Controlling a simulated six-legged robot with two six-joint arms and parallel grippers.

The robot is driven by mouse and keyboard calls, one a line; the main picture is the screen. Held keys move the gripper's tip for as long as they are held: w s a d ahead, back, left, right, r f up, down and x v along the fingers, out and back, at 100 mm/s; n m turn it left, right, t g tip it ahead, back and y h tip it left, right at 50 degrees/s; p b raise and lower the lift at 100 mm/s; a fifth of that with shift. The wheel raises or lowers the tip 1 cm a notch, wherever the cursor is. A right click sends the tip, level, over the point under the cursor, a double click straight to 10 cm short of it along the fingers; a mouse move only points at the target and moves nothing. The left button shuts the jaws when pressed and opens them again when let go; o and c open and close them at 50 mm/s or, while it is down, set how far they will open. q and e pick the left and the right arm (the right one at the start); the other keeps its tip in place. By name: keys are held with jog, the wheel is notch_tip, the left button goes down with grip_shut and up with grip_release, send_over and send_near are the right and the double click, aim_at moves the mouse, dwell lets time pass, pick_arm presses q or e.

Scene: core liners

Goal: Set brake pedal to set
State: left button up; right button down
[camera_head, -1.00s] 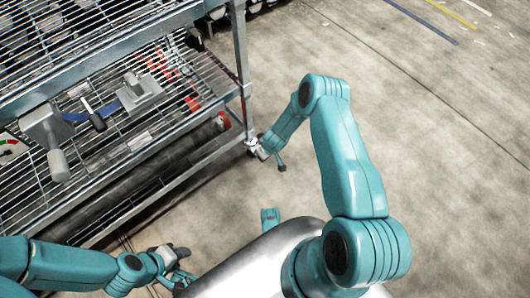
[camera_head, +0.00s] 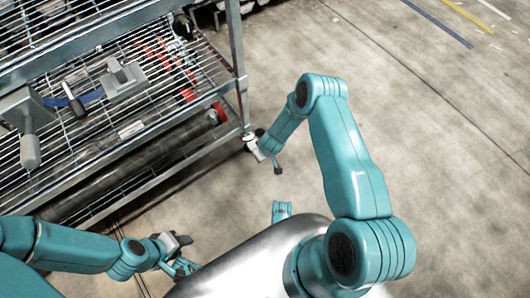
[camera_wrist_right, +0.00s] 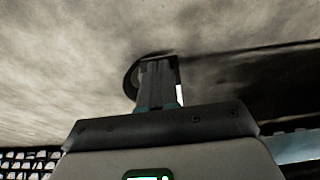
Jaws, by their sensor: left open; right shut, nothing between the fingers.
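I cannot make out a brake pedal for certain in either view. A small whitish part at the foot of the rack's near post (camera_head: 237,75) is partly behind my right wrist. My right gripper (camera_head: 276,167) is just right of that foot, low over the floor. In the right wrist view its fingers (camera_wrist_right: 158,82) are shut with nothing between them. A dark rounded thing (camera_wrist_right: 131,80) shows behind them; contact cannot be told. My left gripper (camera_head: 184,254) is open and empty at the lower left, in front of the rack.
The wire rack (camera_head: 150,112) fills the upper left. Its shelf holds a grey block with a cylinder (camera_head: 30,152), a black-handled lever (camera_head: 73,100) and a grey bracket (camera_head: 124,78). Concrete floor (camera_head: 430,130) on the right is clear.

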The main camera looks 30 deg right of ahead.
pick_arm(q)
jog(key=shift+f, duration=0.25)
pick_arm(e)
jog(key=shift+a+f, duration=0.1)
jog(key=shift+f, duration=0.2)
pick_arm(q)
jog(key=shift+a, duration=0.2)
notch_tip(320, 180, up, 6)
jog(key=s+d+p, duration=0.1)
jog(key=s+p, duration=0.1)
jog(key=p, duration=0.4)
jog(key=shift+s+r+m, duration=0.15)
jog(key=shift+s+m, duration=0.1)
jog(key=shift+m, duration=0.05)
pick_arm(e)
jog(key=s+r, duration=0.9)
jog(key=r, duration=0.1)
jog(key=shift+d+r, duration=0.35)
jog(key=shift+d, duration=0.05)
